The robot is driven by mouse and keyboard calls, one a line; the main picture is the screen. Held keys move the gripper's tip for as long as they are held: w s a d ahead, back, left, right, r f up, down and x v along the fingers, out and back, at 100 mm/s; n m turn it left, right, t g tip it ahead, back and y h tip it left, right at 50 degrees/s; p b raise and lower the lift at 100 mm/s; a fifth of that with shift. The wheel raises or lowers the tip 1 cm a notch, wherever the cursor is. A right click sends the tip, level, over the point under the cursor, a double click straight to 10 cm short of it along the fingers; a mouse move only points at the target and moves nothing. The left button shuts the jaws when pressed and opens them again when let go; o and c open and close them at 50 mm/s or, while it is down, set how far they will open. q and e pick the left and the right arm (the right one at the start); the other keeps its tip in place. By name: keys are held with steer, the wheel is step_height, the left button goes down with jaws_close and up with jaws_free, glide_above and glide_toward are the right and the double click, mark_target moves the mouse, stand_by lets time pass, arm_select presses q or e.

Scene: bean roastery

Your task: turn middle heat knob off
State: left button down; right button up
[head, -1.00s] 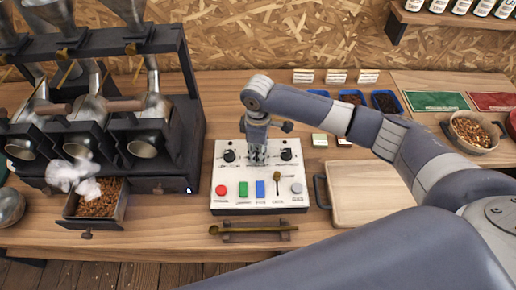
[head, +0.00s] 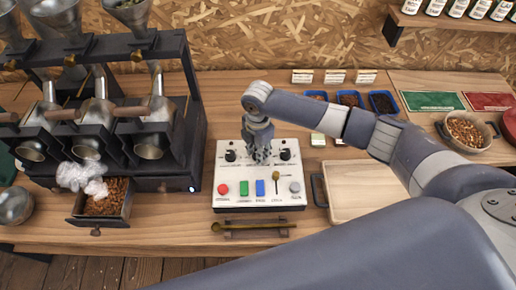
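The white control panel (head: 260,200) lies on the wooden counter. Two black knobs show on it, a left knob (head: 230,155) and a right knob (head: 285,155). My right gripper (head: 261,158) is over the panel between these two knobs, pointing down. It covers the middle of the knob row, so the middle knob is hidden. The fingers are too small and overlapped to tell whether they are open or shut on anything. A red button (head: 223,189), green switch (head: 244,188), blue switch (head: 260,187), small brass-coloured lever (head: 276,181) and grey button (head: 295,187) line the front. My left gripper is out of view.
The black roaster rack (head: 100,115) stands close on the left, with an open drawer of beans (head: 108,203) at its front. A wooden tray (head: 361,192) lies right of the panel. A long spoon (head: 255,226) rests in front. Blue bean trays (head: 383,104) sit behind.

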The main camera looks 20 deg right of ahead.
steer(key=shift+r+n, duration=0.1)
steer(key=shift+n, duration=0.8)
steer(key=o, duration=1.1)
step_height(320, 180, up, 12)
steer(key=shift+f, duration=0.1)
